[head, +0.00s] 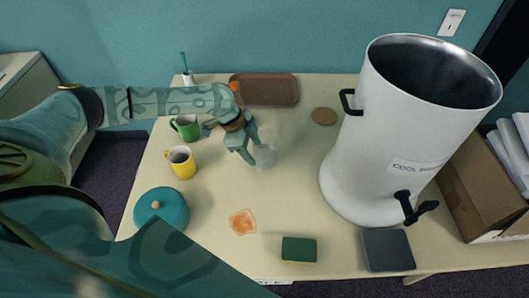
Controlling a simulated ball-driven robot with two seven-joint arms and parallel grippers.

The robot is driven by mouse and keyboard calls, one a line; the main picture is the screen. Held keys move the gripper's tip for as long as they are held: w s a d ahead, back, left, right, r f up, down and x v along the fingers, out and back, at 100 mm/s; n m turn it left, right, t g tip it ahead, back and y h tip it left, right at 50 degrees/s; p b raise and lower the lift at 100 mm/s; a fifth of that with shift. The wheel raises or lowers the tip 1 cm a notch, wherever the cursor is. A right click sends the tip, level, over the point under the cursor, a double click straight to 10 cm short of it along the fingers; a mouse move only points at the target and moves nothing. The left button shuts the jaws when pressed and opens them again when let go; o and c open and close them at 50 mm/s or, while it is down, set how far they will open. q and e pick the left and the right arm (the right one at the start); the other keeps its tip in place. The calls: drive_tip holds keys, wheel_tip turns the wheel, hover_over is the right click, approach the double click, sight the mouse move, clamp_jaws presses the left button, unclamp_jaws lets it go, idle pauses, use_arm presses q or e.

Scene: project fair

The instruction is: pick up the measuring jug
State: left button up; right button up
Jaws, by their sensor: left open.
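The measuring jug (265,156) looks like a clear, see-through vessel standing on the table, faint against the cream top. My left gripper (247,152) is at its left side, with its open fingers pointing down beside it. Whether the fingers touch the jug or go around part of it, I cannot tell. The gripper hides part of the jug's left side. My right gripper does not show.
A green mug (186,128), yellow mug (181,162) and teal lidded pot (161,211) stand left. A brown tray (270,88) lies behind. A big white urn (375,150) fills the right. A sponge (299,250), dark slab (388,250) and orange stain (243,222) are in front.

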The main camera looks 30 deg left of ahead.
sight(258, 154)
use_arm(q)
drive_tip(key=x, duration=0.5)
drive_tip(key=shift+d+f+b, duration=0.15)
drive_tip(key=shift+f+b, duration=0.05)
drive_tip(key=shift+b, duration=0.2)
drive_tip(key=shift+r, duration=0.1)
clamp_jaws()
drive_tip(key=shift+r, duration=1.65)
drive_tip(key=s+d+r+p, duration=0.3)
drive_tip(key=s+d+r, duration=0.6)
drive_tip(key=s+d, duration=0.1)
drive_tip(key=shift+r+p, duration=0.3)
drive_tip(key=shift+r, duration=0.05)
